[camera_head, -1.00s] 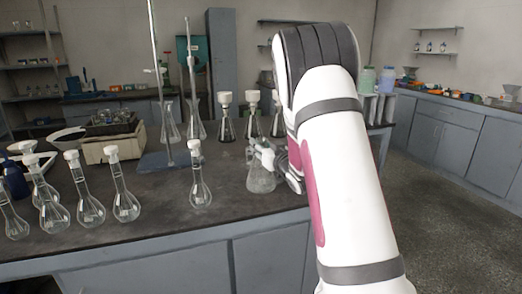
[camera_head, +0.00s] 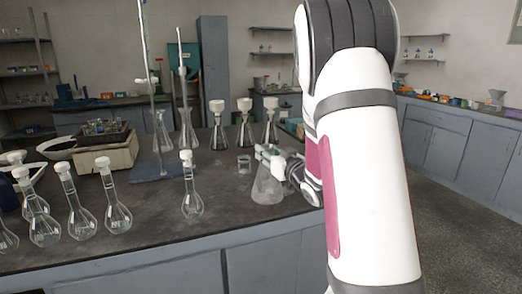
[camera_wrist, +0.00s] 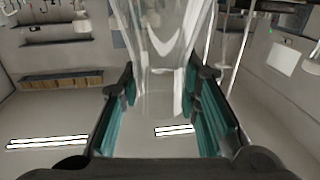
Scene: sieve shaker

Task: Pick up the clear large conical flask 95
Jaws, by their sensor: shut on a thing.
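The clear large conical flask (camera_head: 267,188) is at the right part of the dark bench in the head view, upright, close to the front edge. My gripper (camera_head: 268,157) reaches it from the right and is shut on its neck. In the wrist view the clear glass of the flask (camera_wrist: 162,60) stands between the two teal-padded fingers of my gripper (camera_wrist: 160,105). Whether the flask's base touches the bench is hard to tell.
A small glass beaker (camera_head: 244,163) stands just behind the flask. A stoppered volumetric flask (camera_head: 191,190) stands to the left, with several more at far left. Stoppered flasks (camera_head: 245,130) stand behind. A retort stand (camera_head: 160,165) is at the back left.

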